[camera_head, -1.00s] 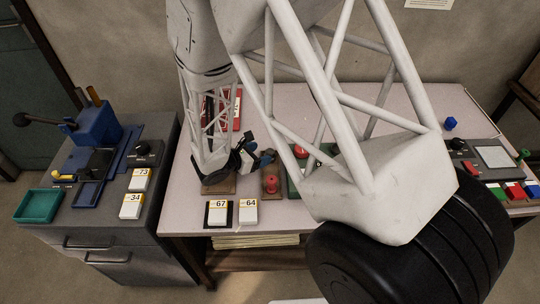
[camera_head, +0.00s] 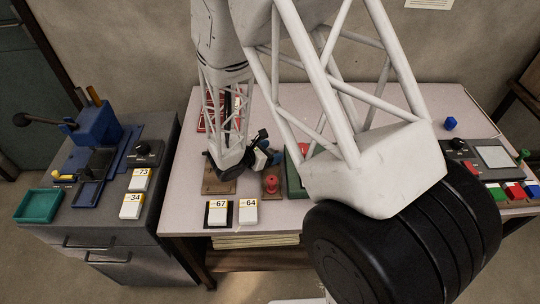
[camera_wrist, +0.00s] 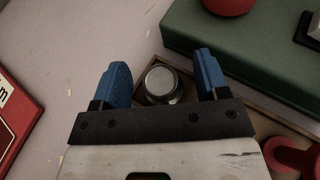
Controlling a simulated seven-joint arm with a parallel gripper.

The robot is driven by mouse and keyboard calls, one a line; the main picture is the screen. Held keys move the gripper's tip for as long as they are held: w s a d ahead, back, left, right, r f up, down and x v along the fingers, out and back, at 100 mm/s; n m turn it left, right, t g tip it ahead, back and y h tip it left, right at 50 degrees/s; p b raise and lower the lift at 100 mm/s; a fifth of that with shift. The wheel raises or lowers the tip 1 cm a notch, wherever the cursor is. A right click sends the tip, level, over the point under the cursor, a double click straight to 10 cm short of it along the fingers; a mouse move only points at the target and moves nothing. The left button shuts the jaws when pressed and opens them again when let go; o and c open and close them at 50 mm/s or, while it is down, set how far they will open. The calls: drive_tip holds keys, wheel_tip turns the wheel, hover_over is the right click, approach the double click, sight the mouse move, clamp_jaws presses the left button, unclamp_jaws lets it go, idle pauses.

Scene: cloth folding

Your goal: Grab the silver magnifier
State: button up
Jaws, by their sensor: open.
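In the wrist view, a round silver piece with a pale, glossy top (camera_wrist: 160,82), seemingly the silver magnifier, stands at the edge of a brown board. My gripper (camera_wrist: 162,60) is open, with one blue finger on each side of the silver piece and visible gaps between. Its lower part is partly hidden by my gripper's dark crossbar. In the head view my gripper (camera_head: 268,148) is over the middle of the table, left of the green box. The silver piece cannot be made out there.
A green box (camera_wrist: 235,65) with a red knob lies just beyond my right finger. A red knob (camera_wrist: 292,155) is close at the lower right. A red box (camera_wrist: 14,125) with white lettering is at the left. In the head view, number cards (camera_head: 247,211) lie near the table's front.

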sight(270, 151)
idle(0.4)
drive_tip(key=c, duration=0.9)
drive_tip(key=shift+r, duration=0.1)
drive_tip(key=shift+c, duration=0.2)
drive_tip(key=shift+r, duration=4.9)
